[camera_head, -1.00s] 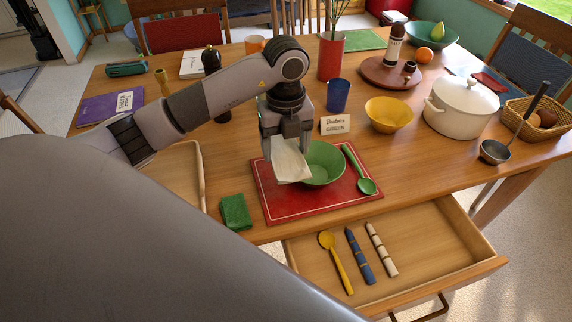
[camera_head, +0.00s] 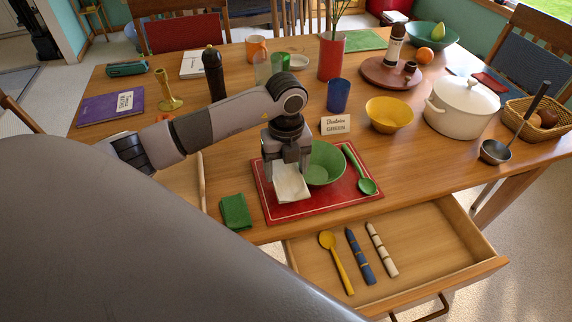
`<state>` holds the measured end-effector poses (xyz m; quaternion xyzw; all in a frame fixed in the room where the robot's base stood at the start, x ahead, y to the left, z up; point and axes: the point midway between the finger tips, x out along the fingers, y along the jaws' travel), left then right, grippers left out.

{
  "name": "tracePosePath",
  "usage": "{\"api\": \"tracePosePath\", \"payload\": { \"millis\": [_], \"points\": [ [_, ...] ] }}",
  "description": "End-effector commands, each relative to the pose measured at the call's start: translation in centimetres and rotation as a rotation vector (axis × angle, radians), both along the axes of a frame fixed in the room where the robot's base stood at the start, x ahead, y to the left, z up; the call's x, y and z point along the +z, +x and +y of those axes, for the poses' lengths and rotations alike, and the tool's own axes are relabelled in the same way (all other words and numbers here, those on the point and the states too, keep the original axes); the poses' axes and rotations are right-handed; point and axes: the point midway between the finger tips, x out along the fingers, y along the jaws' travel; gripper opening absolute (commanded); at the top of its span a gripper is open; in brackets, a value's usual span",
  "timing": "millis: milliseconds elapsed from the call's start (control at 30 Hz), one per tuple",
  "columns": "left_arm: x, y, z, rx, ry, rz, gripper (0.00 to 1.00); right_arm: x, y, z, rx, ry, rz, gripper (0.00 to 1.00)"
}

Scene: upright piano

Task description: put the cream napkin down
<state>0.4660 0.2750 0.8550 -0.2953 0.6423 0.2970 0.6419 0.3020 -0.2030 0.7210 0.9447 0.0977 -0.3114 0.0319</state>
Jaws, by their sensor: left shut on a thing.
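The cream napkin (camera_head: 291,187) is in my left gripper (camera_head: 288,168), which is shut on its upper end. The napkin hangs low over the left part of the red placemat (camera_head: 335,203), in front of the green bowl (camera_head: 325,158). I cannot tell whether its lower edge touches the mat. The bowl is partly hidden by my gripper. A green spoon (camera_head: 361,172) lies on the mat at right. My right gripper is not in view.
A folded green napkin (camera_head: 236,212) lies left of the mat. A name card (camera_head: 335,125) and blue cup (camera_head: 338,95) stand behind the mat.

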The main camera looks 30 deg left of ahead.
Motion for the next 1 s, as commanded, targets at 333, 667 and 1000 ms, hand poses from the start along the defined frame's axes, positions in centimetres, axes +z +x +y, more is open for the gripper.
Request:
{"api": "tracePosePath", "payload": {
  "millis": [333, 667, 1000],
  "points": [
    [-0.2, 0.0, 0.0, 0.001, 0.000, 0.000, 0.99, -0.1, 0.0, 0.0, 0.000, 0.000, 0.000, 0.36],
    [1.8, 0.1, 0.0, 0.000, -0.001, -0.004, 0.99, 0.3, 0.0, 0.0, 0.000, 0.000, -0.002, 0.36],
    [9.4, 0.1, 0.0, -0.001, 0.000, -0.005, 0.99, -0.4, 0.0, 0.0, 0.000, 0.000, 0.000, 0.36]
  ]
}}
